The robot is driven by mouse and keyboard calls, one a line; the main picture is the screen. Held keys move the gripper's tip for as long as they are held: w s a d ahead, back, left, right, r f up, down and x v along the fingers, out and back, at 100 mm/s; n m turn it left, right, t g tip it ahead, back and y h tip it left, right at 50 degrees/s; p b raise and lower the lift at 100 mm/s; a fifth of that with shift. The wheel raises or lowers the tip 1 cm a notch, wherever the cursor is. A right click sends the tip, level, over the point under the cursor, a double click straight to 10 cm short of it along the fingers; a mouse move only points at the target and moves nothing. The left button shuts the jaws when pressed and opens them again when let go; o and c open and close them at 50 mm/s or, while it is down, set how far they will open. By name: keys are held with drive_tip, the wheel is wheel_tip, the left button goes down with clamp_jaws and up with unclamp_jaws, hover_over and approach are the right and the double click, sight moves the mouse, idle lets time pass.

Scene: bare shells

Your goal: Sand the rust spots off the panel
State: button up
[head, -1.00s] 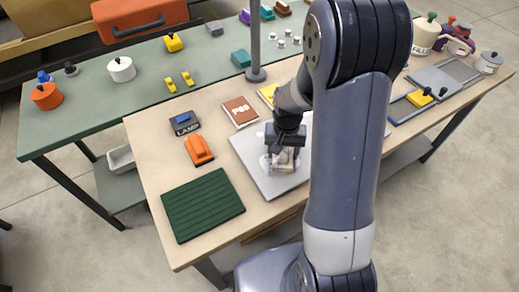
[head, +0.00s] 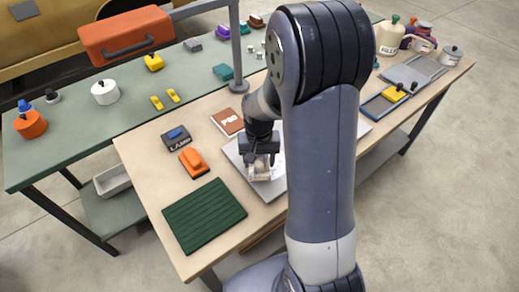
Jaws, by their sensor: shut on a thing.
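The grey panel (head: 232,156) lies flat on the wooden bench top, and my arm hides much of its right side. My gripper (head: 261,160) points down over the panel's left part. It is shut on a small beige block (head: 259,174), which looks like the sanding block. The block is at the panel's surface, close to its near-left edge; I cannot tell how firmly it touches. A pale patch shows on the panel just right of the gripper. I cannot make out clear rust spots; the block and arm may cover some.
A dark green ribbed mat (head: 204,215) lies front left. An orange tool (head: 193,162), a LAMP box (head: 176,137) and a brown P80 pack (head: 228,122) lie left of and behind the panel. A grey post (head: 237,60) stands behind. Blue tray (head: 385,108) at right.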

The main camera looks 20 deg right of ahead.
drive_tip(key=shift+r+p, duration=1.7)
drive_tip(key=shift+r, duration=0.95)
